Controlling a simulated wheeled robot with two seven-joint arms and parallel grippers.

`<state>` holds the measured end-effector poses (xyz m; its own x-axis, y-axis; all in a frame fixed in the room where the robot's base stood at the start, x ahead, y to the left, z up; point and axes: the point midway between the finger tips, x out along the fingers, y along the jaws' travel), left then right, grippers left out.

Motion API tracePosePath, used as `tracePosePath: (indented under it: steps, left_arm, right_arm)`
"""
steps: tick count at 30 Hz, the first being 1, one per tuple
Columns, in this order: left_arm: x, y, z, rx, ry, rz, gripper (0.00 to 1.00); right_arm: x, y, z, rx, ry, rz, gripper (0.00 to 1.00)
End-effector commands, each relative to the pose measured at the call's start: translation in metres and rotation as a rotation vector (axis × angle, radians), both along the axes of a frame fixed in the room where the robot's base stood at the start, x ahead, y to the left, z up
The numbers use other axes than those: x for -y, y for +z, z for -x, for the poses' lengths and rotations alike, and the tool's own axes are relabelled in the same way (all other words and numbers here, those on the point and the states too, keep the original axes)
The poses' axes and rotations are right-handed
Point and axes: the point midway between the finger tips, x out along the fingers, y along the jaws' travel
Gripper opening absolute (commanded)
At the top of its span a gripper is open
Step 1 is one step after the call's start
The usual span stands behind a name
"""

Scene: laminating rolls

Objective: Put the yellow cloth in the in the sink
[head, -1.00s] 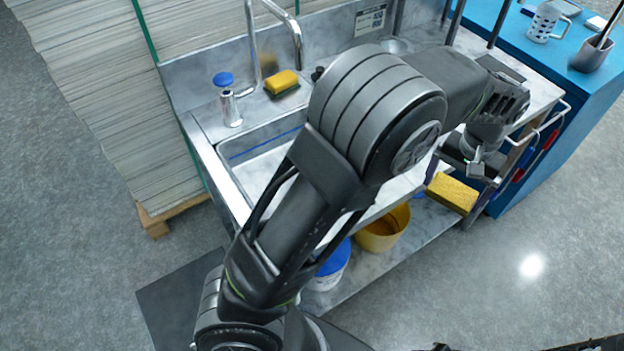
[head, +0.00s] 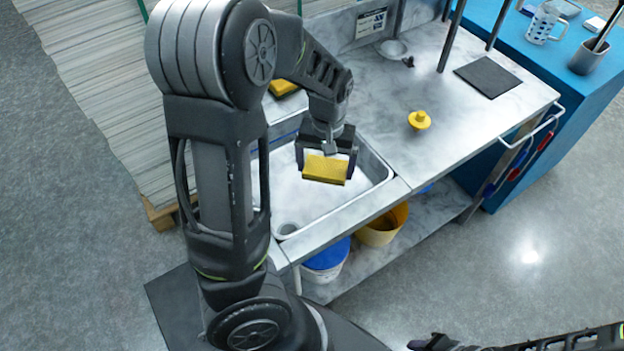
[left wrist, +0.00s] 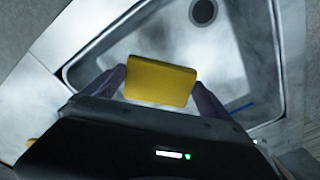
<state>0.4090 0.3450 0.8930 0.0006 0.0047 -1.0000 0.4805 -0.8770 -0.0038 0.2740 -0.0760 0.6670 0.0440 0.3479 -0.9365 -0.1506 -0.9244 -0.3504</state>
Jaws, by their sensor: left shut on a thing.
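The yellow cloth (head: 325,169) is a folded block held between the fingers of my left gripper (head: 326,166). My left gripper is shut on it and holds it over the sink (head: 350,200), apart from the basin floor as far as I can tell. In the left wrist view the cloth (left wrist: 160,82) sits between the two dark fingers, with the sink basin (left wrist: 220,60) and its round drain behind it. Part of the sink's left side is hidden by my left arm. My right gripper (head: 438,343) shows only partly at the bottom edge; its jaws are unclear.
A yellow sponge (head: 282,87) lies behind the sink, partly hidden by my arm. A yellow plug-like item (head: 419,120) and a dark square mat (head: 488,77) are on the counter.

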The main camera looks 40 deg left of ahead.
Motion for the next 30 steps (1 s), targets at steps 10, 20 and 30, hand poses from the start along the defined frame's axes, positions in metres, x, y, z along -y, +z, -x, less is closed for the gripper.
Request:
tracePosePath:
  steps: [10, 20, 30]
  left_arm:
    - [0.0, -0.04, 0.001, -0.005, 0.002, -0.001, 0.51]
    - [0.001, -0.062, -0.001, 0.0, -0.001, 0.001, 0.51]
    - [0.0, -0.084, 0.001, -0.005, 0.0, 0.001, 0.51]
  right_arm:
    - [0.0, -0.006, -0.001, 0.002, 0.001, -0.002, 0.36]
    - [-0.001, -0.007, -0.001, 0.003, 0.002, -0.003, 0.36]
    - [-0.001, -0.01, -0.001, 0.004, 0.002, -0.003, 0.36]
